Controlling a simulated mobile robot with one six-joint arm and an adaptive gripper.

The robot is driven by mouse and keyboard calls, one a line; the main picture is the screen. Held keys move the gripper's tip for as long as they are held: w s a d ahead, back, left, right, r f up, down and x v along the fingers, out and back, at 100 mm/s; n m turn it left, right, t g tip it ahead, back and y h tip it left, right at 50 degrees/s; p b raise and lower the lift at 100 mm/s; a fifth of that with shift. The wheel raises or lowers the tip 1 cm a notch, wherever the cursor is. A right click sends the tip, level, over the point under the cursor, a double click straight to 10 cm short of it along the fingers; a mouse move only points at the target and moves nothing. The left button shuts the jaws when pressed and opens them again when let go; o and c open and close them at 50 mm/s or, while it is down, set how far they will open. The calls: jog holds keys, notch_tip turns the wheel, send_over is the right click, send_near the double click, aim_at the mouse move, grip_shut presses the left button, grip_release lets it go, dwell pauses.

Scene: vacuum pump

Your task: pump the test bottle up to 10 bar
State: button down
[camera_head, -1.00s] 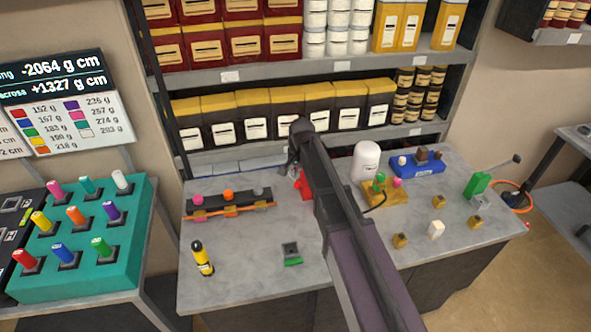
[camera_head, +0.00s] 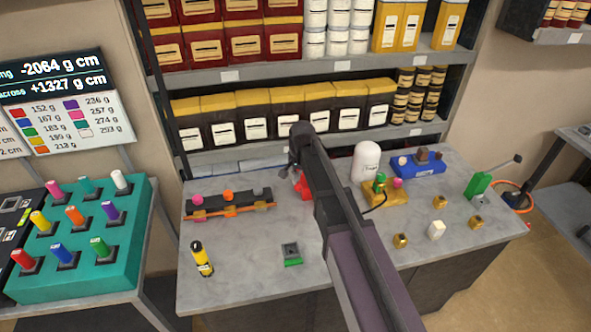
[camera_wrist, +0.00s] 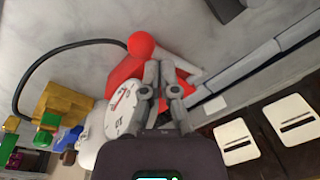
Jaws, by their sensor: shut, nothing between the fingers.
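The white bottle (camera_head: 366,160) stands upright at the back of the bench, and part of it shows in the wrist view (camera_wrist: 88,150). A red device (camera_head: 304,187) with a rounded red knob stands to its left, partly hidden by my arm. In the wrist view the red device (camera_wrist: 122,72) has a white round gauge (camera_wrist: 124,108) beside it; its reading is too small to tell. A black hose (camera_wrist: 42,62) curves from it towards a yellow block (camera_wrist: 62,102). My gripper (camera_wrist: 160,70) is shut and empty, its fingertips close over the red device; contact cannot be told.
The yellow block (camera_head: 393,198) bears green and pink knobs. A blue block (camera_head: 418,168) is behind it. A rack with coloured knobs (camera_head: 228,208), a yellow bottle (camera_head: 201,258) and small blocks stand on the bench. Shelves with boxes (camera_head: 255,128) rise close behind my gripper.

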aim_at(299, 188)
jog(key=shift+s+d+f+b, duration=0.2)
jog(key=shift+s+f+b, duration=0.55)
jog(key=shift+f+b, duration=0.15)
jog(key=shift+s+d+f+b, duration=0.2)
jog(key=shift+s+f+b, duration=0.5)
jog(key=shift+f+b, duration=0.15)
dwell(3.8)
jog(key=shift+w+r, duration=0.1)
dwell(0.5)
jog(key=w+a+r+p, duration=0.1)
jog(key=w+r+p, duration=0.5)
jog(key=r+p, duration=0.1)
jog(key=shift+w+a+r+p, duration=0.15)
jog(key=shift+a+r+p, duration=0.25)
jog(key=shift+p, duration=0.15)
dwell(1.3)
